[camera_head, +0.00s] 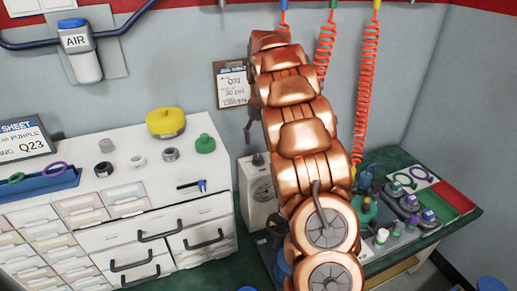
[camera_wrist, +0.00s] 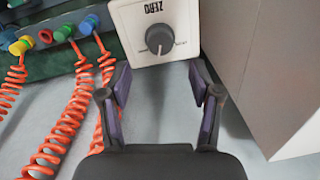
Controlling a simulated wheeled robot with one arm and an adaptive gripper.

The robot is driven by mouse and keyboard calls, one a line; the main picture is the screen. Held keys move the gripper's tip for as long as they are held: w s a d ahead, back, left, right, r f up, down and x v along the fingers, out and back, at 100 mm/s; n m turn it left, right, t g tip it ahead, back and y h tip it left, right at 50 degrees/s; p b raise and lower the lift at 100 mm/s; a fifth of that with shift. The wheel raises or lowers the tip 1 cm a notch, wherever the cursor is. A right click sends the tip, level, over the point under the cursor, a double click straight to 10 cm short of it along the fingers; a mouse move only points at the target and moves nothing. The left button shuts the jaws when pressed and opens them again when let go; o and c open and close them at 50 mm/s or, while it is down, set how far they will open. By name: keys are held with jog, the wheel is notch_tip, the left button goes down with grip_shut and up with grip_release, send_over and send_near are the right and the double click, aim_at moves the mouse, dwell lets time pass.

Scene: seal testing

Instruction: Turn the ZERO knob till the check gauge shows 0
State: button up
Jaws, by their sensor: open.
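The ZERO knob (camera_wrist: 160,39) is a dark round knob with a pale pointer line, on a white panel (camera_wrist: 130,17) marked ZERO in the wrist view. My gripper (camera_wrist: 160,83) is open and empty. Its two fingers are spread below the panel in the wrist view, apart from the knob. In the head view a white box with a round dial (camera_head: 262,188), perhaps the check gauge, stands left of my copper arm. Its reading is too small to tell. The arm hides my gripper and the knob in the head view.
Orange coiled hoses (camera_wrist: 72,115) hang left of my gripper in the wrist view. A grey cabinet-like block (camera_wrist: 262,60) stands close on the right. In the head view a white drawer cabinet (camera_head: 130,225) is at left and a green bench (camera_head: 395,160) with fittings at right.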

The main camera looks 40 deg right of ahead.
jog(key=shift+d+r, duration=0.1)
jog(key=shift+r, duration=2.35)
